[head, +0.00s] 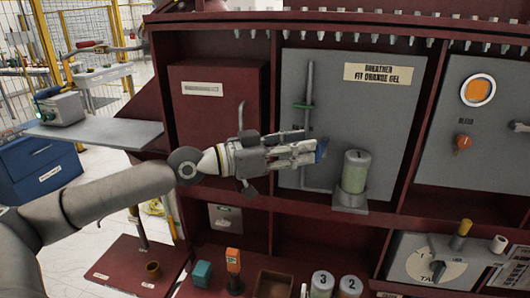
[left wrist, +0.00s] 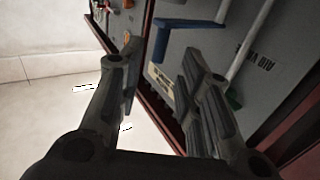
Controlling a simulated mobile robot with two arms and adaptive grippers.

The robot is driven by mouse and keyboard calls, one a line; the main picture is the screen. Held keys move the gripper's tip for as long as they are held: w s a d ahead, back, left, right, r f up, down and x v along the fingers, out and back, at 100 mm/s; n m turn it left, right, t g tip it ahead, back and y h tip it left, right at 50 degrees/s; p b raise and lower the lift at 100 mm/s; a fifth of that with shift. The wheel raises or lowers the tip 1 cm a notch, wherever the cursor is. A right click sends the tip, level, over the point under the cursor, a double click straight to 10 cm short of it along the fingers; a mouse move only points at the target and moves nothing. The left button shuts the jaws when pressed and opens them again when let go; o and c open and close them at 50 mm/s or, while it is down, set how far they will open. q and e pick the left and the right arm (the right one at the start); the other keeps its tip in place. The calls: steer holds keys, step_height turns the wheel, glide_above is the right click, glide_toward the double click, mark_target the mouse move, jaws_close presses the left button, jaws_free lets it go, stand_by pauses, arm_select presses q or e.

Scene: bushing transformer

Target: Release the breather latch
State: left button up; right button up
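The grey breather panel (head: 395,80) carries a label reading "BREATHER FIT ORANGE GEL" (head: 385,74). A canister marked 1 (head: 355,172), with greenish contents, sits upright on a grey bracket (head: 349,199) at the panel's lower part. A small blue piece (head: 321,150), perhaps the latch, shows left of the canister, just beyond my left gripper's tips. A blue bar (left wrist: 190,24) shows ahead of the fingers in the left wrist view. My left gripper (head: 312,151) is open and empty, its fingers (left wrist: 158,65) apart. Contact with the blue piece cannot be told. My right gripper is not in view.
A grey pipe with a green handle (head: 303,106) runs down the panel behind my left gripper. Canisters marked 3 (head: 322,285) and 2 (head: 350,287) stand on the lower shelf near an open brown box (head: 273,284). A dark red divider (head: 425,105) stands right of the panel.

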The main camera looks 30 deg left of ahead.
arm_select(q)
steer(key=v, duration=0.7)
steer(key=shift+s+a, duration=0.25)
stand_by(0.8)
stand_by(0.5)
